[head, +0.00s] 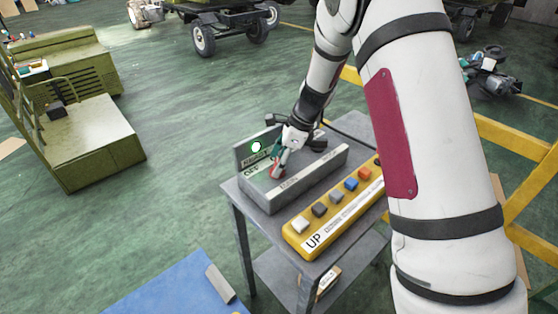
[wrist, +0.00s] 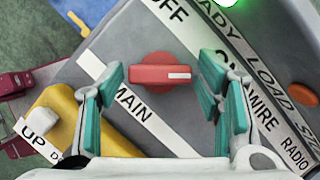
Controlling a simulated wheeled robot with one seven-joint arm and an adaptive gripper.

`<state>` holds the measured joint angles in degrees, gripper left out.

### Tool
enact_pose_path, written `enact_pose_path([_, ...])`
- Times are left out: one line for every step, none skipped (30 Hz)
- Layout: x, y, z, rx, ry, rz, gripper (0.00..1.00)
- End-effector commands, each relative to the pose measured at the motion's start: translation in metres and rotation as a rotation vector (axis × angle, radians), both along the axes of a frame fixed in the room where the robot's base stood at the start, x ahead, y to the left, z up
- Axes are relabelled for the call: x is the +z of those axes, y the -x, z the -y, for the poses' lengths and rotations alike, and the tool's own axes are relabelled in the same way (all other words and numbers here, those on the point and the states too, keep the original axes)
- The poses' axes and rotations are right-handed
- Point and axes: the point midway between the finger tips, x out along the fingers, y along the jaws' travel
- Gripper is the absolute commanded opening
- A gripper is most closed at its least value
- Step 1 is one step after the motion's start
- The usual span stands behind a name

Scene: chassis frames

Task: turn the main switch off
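The main switch is a red rotary knob (wrist: 150,74) on a grey control box (head: 318,178). In the wrist view its white mark lies at the right end, on the side of a partly covered "ON" label. An "OFF" label is above the knob and a "MAIN" label is below left. My gripper (wrist: 163,82) is open, with teal finger pads on the left and right of the knob and a gap on both sides. In the head view my gripper (head: 281,158) is at the box, partly covering the knob.
A green lamp (head: 256,147) glows on the box's upright plate. A yellow button pendant (head: 297,241) marked "UP" lies along the near side of the grey cart. A yellow rail (head: 507,140) stands at right. Green machinery (head: 85,150) stands at left, with open floor between.

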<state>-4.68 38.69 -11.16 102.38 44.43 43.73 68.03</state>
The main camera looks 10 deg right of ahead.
Motion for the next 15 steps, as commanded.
enact_pose_path([0.0001, 0.0, 0.0, 0.0, 0.0, 0.0, 0.41])
enact_pose_path([0.0002, 0.0, 0.0001, 0.0, 0.0, 0.0, 0.34])
enact_pose_path([0.0002, 0.0, 0.0001, 0.0, 0.0, 0.0, 0.25])
enact_pose_path([0.0001, 0.0, 0.0002, 0.0, 0.0, 0.0, 0.22])
enact_pose_path([0.0001, 0.0, 0.0002, 0.0, 0.0, 0.0, 0.22])
enact_pose_path([0.0001, 0.0, 0.0002, 0.0, 0.0, 0.0, 0.22])
enact_pose_path([0.0001, 0.0, 0.0002, 0.0, 0.0, 0.0, 0.22])
enact_pose_path([0.0001, -0.0001, 0.0002, 0.001, 0.0, 0.0, 0.22])
enact_pose_path([0.0001, -0.0002, 0.0002, 0.003, 0.0, 0.0, 0.22])
enact_pose_path([0.0001, -0.0003, 0.0002, 0.005, 0.0, 0.0, 0.22])
enact_pose_path([0.0, -0.0005, 0.0002, 0.01, 0.0, 0.0, 0.22])
enact_pose_path([-0.0002, -0.0006, 0.0003, 0.016, 0.0, 0.0, 0.22])
enact_pose_path([-0.0004, -0.0009, 0.0003, 0.024, 0.0, 0.0, 0.22])
enact_pose_path([-0.0005, -0.0011, 0.0004, 0.032, 0.0, 0.0, 0.22])
enact_pose_path([-0.0007, -0.0015, 0.0007, 0.045, 0.001, 0.0, 0.22])
